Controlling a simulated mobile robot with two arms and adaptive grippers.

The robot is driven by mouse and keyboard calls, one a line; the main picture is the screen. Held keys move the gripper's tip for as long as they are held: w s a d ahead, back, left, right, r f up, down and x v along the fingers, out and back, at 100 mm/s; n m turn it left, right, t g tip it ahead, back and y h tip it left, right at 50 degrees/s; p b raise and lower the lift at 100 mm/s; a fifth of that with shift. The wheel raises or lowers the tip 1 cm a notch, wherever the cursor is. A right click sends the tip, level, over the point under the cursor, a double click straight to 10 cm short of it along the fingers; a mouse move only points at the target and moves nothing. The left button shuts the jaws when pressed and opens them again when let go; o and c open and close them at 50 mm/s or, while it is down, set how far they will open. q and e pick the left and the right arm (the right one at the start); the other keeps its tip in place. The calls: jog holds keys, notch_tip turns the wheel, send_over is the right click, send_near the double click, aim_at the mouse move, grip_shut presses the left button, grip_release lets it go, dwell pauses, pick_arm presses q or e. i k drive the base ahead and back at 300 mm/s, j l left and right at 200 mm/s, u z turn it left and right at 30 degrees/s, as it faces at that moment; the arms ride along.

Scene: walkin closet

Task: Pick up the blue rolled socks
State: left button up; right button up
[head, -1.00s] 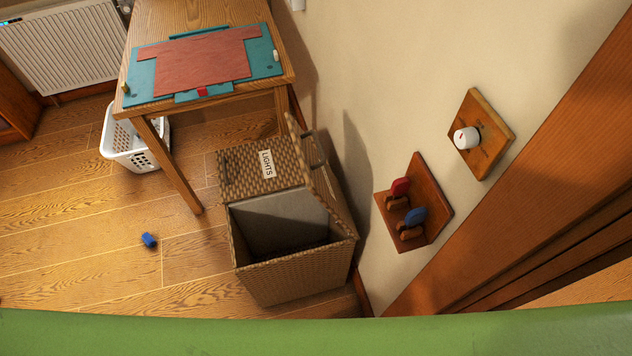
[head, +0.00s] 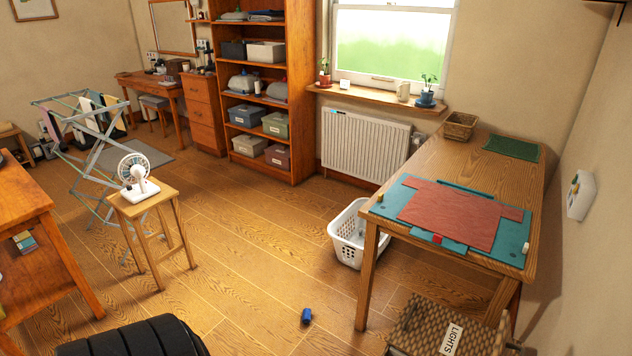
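The blue rolled socks (head: 307,316) are a small blue roll lying on the wooden floor, low and near the middle of the head view. They lie left of the table's near leg and left of the wicker hamper. Nothing touches them. Neither of my grippers shows in the head view.
A wooden table (head: 455,160) with a teal mat (head: 394,204) stands right. Beside it are a white laundry basket (head: 342,233) and a wicker hamper (head: 410,326) labelled LIGHTS. A stool (head: 183,197) with a fan (head: 137,178) stands left. Open floor (head: 260,260) lies between.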

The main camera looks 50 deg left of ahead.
aim_at(306, 314)
jog(key=u, duration=1.65)
jog(key=i+j+z, duration=0.15)
jog(key=z, duration=0.25)
jog(key=i+j+z, duration=0.2)
jog(key=z, duration=0.15)
